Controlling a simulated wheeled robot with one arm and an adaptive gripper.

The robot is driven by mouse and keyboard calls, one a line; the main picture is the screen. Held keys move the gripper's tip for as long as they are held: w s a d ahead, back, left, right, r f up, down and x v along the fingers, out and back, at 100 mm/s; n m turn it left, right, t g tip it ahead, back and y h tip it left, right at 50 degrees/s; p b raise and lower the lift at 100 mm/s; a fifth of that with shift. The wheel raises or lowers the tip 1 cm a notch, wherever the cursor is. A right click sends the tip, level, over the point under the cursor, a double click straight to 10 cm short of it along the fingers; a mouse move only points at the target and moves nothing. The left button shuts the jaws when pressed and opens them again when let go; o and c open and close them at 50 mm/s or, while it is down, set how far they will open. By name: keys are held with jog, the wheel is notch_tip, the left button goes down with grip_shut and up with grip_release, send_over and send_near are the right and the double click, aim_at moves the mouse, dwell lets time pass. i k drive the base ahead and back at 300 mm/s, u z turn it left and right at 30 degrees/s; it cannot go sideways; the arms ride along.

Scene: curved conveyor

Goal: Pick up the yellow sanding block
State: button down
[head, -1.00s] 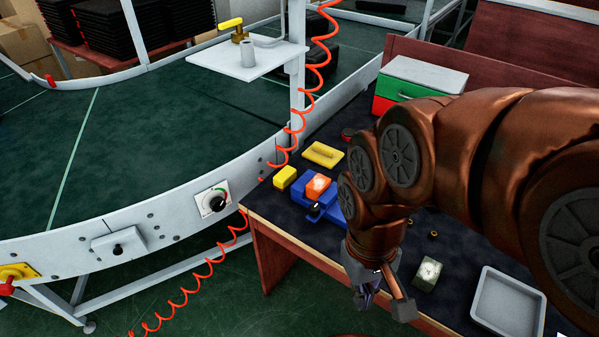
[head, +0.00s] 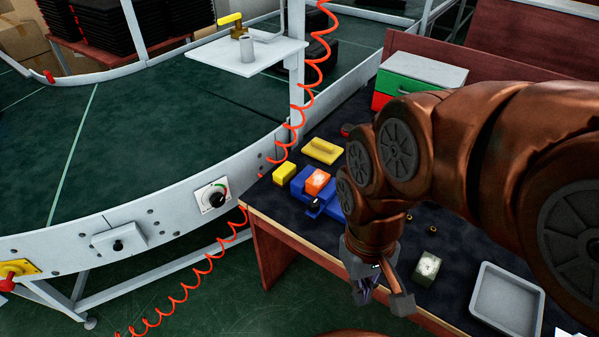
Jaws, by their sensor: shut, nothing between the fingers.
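A flat yellow block with a raised grip along its top (head: 323,151) lies on the dark workbench, near its left end. A smaller, box-like yellow block (head: 285,172) sits to its lower left, beside a blue vise-like tool. I cannot tell for sure which is the sanding block; the one with the grip looks more like it. My gripper (head: 382,299) points down near the bench's front edge, to the lower right of both yellow blocks and well apart from them. It is shut and empty.
The blue tool (head: 328,208) holds an orange block (head: 318,181) between the yellow blocks and my arm. A pale block (head: 427,265) and a grey tray (head: 509,298) lie right of my gripper. A coiled orange hose (head: 296,128) hangs by the bench's left end, near the conveyor (head: 140,215).

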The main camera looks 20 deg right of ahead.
aim_at(282, 177)
jog(key=u, duration=0.5)
jog(key=k, duration=0.6)
jog(key=u, duration=0.75)
jog(key=i, duration=1.25)
jog(key=z, duration=0.6)
